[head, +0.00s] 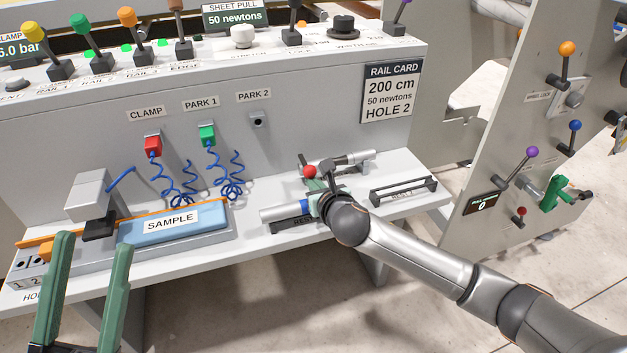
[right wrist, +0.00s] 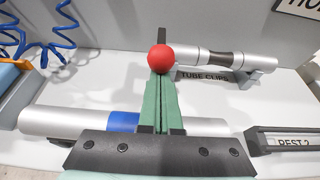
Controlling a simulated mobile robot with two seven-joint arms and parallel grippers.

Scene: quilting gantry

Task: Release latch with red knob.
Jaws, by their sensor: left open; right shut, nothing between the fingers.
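A red ball knob (head: 309,171) stands on the bench ledge, by the tube clips. In the right wrist view the knob (right wrist: 161,58) sits directly at the tips of my right gripper (right wrist: 160,80). The green fingers are shut together with nothing between them; I cannot tell whether they touch the knob. A dark upright part (right wrist: 162,40) shows behind the knob; the rest of its mount is hidden. In the head view my right gripper (head: 314,185) is partly covered by its own wrist. My left gripper (head: 92,243) is open and empty at the lower left. Another small red knob (head: 521,211) is on the right panel.
A silver tube with a blue band (right wrist: 70,121) lies under my right fingers. Another tube (right wrist: 228,58) lies on the tube clips (right wrist: 205,76) behind. An empty black rest (head: 403,190) stands to the right. A blue sample block (head: 160,238) and coiled blue hoses (head: 225,180) are to the left.

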